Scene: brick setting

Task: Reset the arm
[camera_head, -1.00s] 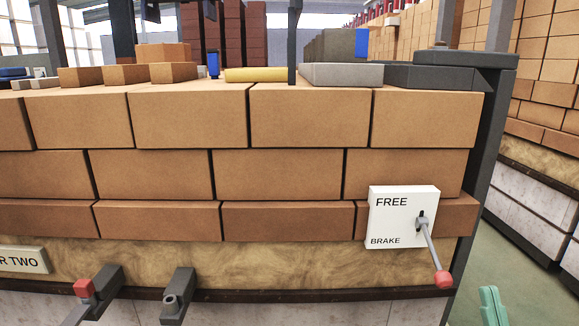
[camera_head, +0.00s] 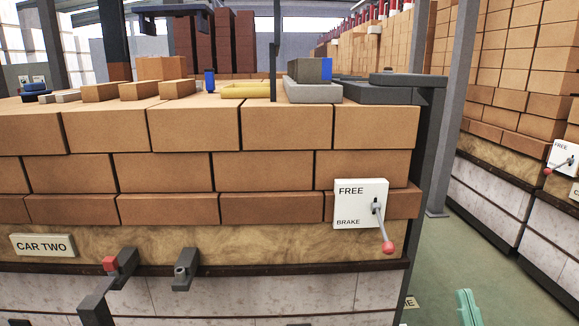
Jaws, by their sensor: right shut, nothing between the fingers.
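My right gripper (camera_head: 468,308) shows as teal fingertips at the bottom edge, right of the brick car's corner. Its fingers are together with nothing between them, and it is apart from the car and the lever. The rest of my right arm is out of the frame. My left gripper is not in view. A white panel (camera_head: 350,208) marked FREE and BRAKE is on the car's brick side. Its grey lever with a red knob (camera_head: 388,247) points down to the right, up and left of my gripper.
The brick car (camera_head: 190,129) with the CAR TWO plate (camera_head: 43,245) fills the left and middle. A dark bracket with a red end (camera_head: 110,264) and another bracket (camera_head: 185,269) jut from its lower side. Another brick car (camera_head: 497,190) stands right. Green floor (camera_head: 440,258) lies between them.

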